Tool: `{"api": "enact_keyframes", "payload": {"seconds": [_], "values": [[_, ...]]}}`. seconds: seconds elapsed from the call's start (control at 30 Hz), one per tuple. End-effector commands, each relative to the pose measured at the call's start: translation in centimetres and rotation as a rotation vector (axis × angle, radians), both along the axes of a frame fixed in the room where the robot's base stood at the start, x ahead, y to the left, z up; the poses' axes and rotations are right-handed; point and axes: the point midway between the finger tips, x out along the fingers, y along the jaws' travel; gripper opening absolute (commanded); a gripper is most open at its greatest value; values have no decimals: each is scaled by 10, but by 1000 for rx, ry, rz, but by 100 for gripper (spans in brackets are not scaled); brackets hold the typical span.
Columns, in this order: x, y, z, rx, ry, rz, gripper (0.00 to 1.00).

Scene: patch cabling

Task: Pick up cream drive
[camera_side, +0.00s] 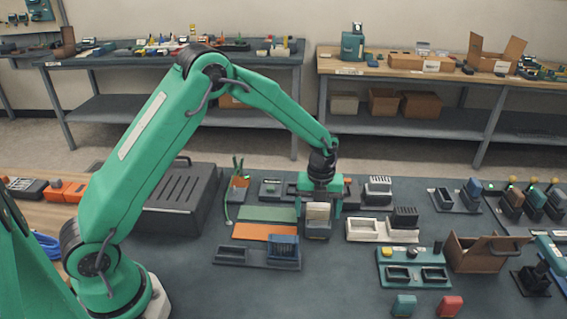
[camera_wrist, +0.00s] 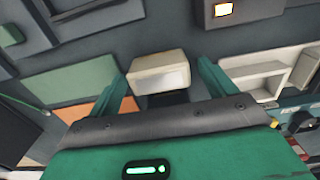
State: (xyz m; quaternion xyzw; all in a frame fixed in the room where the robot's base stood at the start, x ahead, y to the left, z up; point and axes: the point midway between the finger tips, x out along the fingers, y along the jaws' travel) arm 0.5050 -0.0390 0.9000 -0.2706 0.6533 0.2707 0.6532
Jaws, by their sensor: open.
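The cream drive (camera_side: 318,211) is a small pale block standing on or in a dark grey base (camera_side: 317,231) in the middle of the mat in the side view. It also shows in the wrist view (camera_wrist: 160,72), between my two green fingers. My gripper (camera_side: 319,205) is open, with one finger on each side of the drive. In the wrist view, gaps show between my gripper's fingers (camera_wrist: 163,72) and the drive. The lower part of the drive is hidden.
Left of the drive lie a green panel (camera_side: 268,214) and an orange panel (camera_side: 264,231). A blue ribbed block (camera_side: 285,248) sits in a grey tray in front. A white tray (camera_side: 363,230) is to the right, with a teal tray (camera_side: 413,272) nearer the camera.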

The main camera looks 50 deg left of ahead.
Motion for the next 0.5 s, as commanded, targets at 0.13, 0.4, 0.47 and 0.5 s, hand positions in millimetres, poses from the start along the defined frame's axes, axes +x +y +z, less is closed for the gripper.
{"api": "enact_keyframes", "payload": {"seconds": [0.13,0.4,0.47,0.5], "values": [[0,0,0,0,0,0,68],[0,0,0,-1,-1,0,33],[0,0,0,-1,-1,0,33],[0,0,0,0,-1,0,33]]}}
